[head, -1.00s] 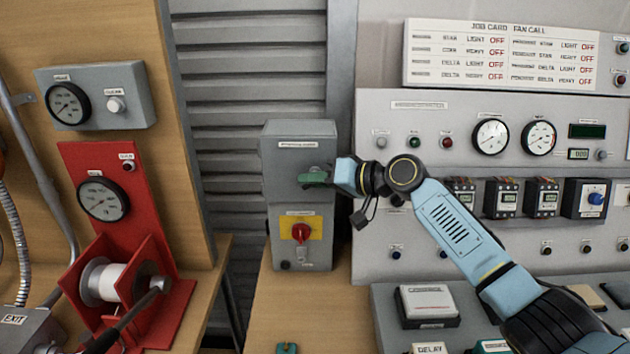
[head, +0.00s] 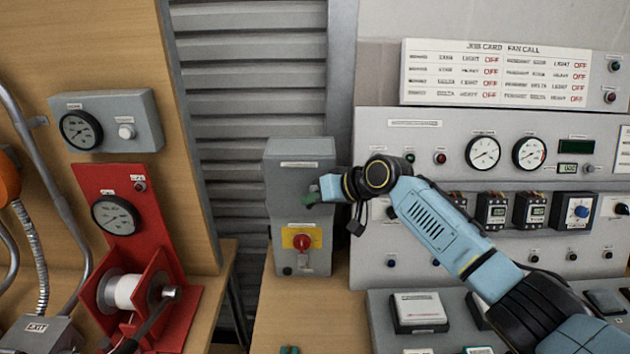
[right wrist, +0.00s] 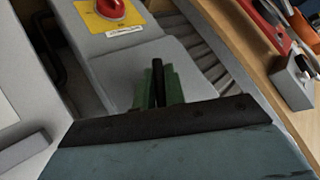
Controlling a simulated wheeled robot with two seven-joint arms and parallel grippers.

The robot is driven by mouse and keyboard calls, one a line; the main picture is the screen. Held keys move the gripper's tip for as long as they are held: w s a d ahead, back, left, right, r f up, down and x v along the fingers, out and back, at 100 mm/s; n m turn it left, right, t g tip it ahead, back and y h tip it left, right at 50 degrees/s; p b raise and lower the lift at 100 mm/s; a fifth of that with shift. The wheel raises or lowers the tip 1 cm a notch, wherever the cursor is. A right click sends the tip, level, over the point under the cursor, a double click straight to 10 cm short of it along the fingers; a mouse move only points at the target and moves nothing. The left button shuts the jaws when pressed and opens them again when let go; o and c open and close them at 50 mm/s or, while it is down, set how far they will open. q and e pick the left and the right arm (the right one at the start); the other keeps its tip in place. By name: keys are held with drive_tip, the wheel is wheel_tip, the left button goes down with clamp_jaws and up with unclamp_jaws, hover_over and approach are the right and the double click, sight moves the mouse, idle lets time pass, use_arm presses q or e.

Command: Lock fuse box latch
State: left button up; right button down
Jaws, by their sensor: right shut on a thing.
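The grey fuse box (head: 283,178) stands upright on the wooden bench in the middle of the head view. A red rotary knob on a yellow plate (head: 302,242) is on its lower part; they also show in the right wrist view (right wrist: 110,10). My right gripper (head: 316,196) is at the right side of the box's upper front. In the right wrist view its green fingers (right wrist: 158,92) are shut on a thin black upright piece (right wrist: 158,72), which looks like the latch. The arm hides part of the box's right edge. My left gripper is not seen.
A control panel with gauges (head: 483,152) stands close on the right, behind my right arm. A red stand with a white spool (head: 118,292) is on the left bench. A gap separates the benches. A small green thing (head: 288,350) shows at the bottom edge.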

drive_tip(key=h+p, duration=0.1)
drive_tip(key=p, duration=0.1)
drive_tip(key=h+p, duration=0.2)
drive_tip(key=shift+r+n+p, duration=0.25)
drive_tip(key=shift+n+p, duration=0.05)
drive_tip(key=shift+n, duration=0.1)
drive_tip(key=shift+f+n+h+p, duration=0.25)
drive_tip(key=shift+n+h+p, duration=0.05)
drive_tip(key=shift+h+p, duration=0.95)
drive_tip(key=shift+g, duration=0.3)
drive_tip(key=c, duration=1.8)
unclamp_jaws()
drive_tip(key=shift+o, duration=0.2)
drive_tip(key=shift+s+d+r, duration=0.2)
drive_tip(key=shift+s+r, duration=0.05)
drive_tip(key=shift+r, duration=0.3)
drive_tip(key=v, duration=1.2)
